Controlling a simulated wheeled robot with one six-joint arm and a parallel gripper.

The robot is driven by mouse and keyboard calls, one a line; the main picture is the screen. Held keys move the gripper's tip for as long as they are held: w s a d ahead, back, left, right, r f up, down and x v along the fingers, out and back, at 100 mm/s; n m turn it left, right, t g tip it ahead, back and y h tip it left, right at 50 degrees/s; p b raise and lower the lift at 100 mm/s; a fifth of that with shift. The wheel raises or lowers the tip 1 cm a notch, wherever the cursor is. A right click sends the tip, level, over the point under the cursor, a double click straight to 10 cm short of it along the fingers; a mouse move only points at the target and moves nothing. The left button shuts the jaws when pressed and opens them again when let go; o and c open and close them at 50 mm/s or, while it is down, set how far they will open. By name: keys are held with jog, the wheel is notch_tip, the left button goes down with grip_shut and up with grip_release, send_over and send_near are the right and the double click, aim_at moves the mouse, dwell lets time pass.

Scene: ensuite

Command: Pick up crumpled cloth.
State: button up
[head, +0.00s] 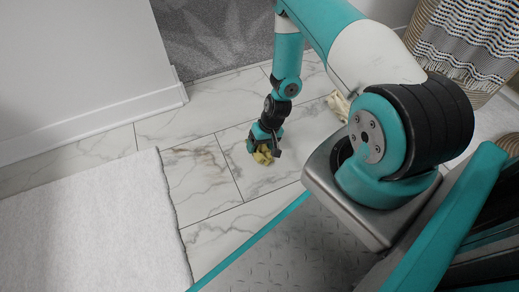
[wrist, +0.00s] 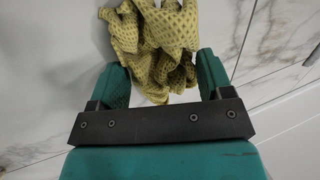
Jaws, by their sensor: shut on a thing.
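The crumpled cloth (wrist: 158,42) is yellow with a waffle-like texture. In the wrist view it is bunched between the two teal fingers of my gripper (wrist: 160,80), and its folds spread out beyond the fingertips. In the head view my gripper (head: 265,150) points down at the marble floor, with the yellow cloth (head: 263,156) at its tip. My gripper is shut on the cloth. The head view does not show clearly whether the cloth still touches the floor. Part of it is hidden by the gripper.
A second pale crumpled thing (head: 339,105) lies on the tiles to the right, partly behind my arm. A white rug (head: 95,225) covers the left floor. A woven basket with a patterned textile (head: 470,40) stands at the upper right. White wall and skirting (head: 90,125) bound the left.

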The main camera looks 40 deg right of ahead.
jog(key=shift+r, duration=0.1)
notch_tip(320, 180, up, 20)
jog(key=p, duration=1.1)
jog(key=shift+p, duration=0.35)
